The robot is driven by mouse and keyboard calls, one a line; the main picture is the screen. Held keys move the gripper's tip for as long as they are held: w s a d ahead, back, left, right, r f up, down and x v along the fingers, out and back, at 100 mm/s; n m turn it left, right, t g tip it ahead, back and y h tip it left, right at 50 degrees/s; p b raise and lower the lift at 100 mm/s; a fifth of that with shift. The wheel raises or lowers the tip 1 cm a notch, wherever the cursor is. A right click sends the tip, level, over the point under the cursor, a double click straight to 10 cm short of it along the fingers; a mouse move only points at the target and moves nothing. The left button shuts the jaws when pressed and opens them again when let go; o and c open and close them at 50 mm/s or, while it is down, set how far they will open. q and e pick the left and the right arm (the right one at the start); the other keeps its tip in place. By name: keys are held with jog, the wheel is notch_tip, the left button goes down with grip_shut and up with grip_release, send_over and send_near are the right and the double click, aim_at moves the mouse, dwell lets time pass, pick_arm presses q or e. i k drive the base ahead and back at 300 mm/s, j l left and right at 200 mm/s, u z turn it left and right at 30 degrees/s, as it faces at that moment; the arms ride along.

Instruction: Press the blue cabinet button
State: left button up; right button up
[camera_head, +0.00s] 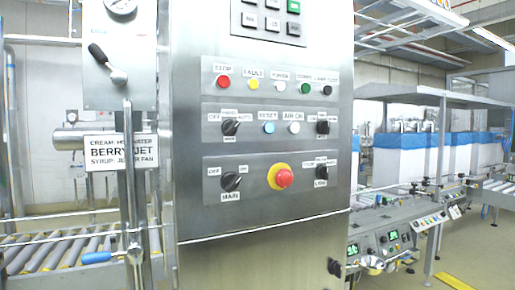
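The blue button (269,128) sits on the middle panel of the steel cabinet (262,225), under a label that reads RESET. A black rotary switch (230,127) is to its left and a white button (294,128) labelled AIR ON is to its right. Neither of my grippers shows in the head view, and nothing covers the blue button.
Above are a red button (223,82), a yellow one (252,83) and a green one (305,88). Below is a red emergency knob (284,178).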

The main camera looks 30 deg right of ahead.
aim_at(269, 127)
jog(key=z, duration=1.2)
